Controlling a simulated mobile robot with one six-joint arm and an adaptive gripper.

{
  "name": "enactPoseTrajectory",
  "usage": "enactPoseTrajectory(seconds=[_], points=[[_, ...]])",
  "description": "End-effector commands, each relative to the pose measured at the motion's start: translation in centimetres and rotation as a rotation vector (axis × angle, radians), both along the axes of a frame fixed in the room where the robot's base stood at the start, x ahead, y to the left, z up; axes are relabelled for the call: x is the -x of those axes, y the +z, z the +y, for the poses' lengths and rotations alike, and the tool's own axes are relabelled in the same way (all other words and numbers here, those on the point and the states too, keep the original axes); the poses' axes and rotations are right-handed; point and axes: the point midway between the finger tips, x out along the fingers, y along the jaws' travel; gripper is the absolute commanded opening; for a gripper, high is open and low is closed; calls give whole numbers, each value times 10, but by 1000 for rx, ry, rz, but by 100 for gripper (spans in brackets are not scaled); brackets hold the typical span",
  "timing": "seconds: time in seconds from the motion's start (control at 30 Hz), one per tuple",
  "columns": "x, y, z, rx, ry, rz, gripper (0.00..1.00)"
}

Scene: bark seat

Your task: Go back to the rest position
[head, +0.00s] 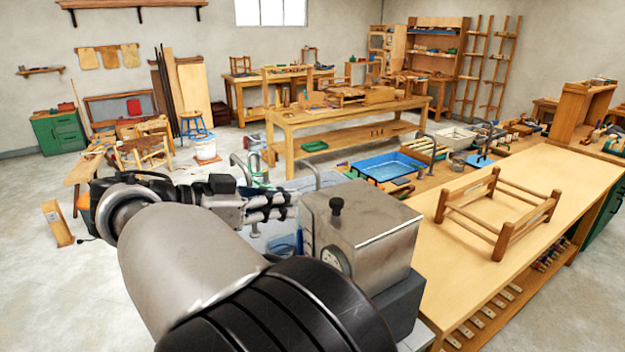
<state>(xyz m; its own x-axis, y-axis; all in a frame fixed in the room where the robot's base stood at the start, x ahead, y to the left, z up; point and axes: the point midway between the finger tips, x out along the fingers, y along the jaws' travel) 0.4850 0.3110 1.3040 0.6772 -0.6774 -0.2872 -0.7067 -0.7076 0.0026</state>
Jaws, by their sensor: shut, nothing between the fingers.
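My gripper (284,206) shows in the middle of the head view, beyond my large grey arm link. Its dark fingers are shut with nothing between them. It is left of a metal box (365,235) with a black knob and a round dial. I cannot tell whether the fingertips touch the box or only overlap it in the picture. My arm hides part of what lies below and behind it.
A wooden seat frame (498,212) stands on the long workbench (560,180) at the right. A blue tray (384,166) lies beyond the metal box. A large wooden bench (345,118) stands farther back. Open floor (40,280) shows at the left.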

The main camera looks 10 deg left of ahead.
Motion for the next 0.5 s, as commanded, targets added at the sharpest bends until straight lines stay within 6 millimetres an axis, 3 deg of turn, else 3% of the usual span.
enactPoseTrajectory(seconds=[0.13, 0.27, 0.4, 0.5], points=[[-6, 2, -60, 9, -12, 178, 0], [6, -6, -143, -11, 21, 446, 0], [44, -24, -220, -76, 115, 699, 0], [81, -40, -261, -143, 209, 826, 0]])
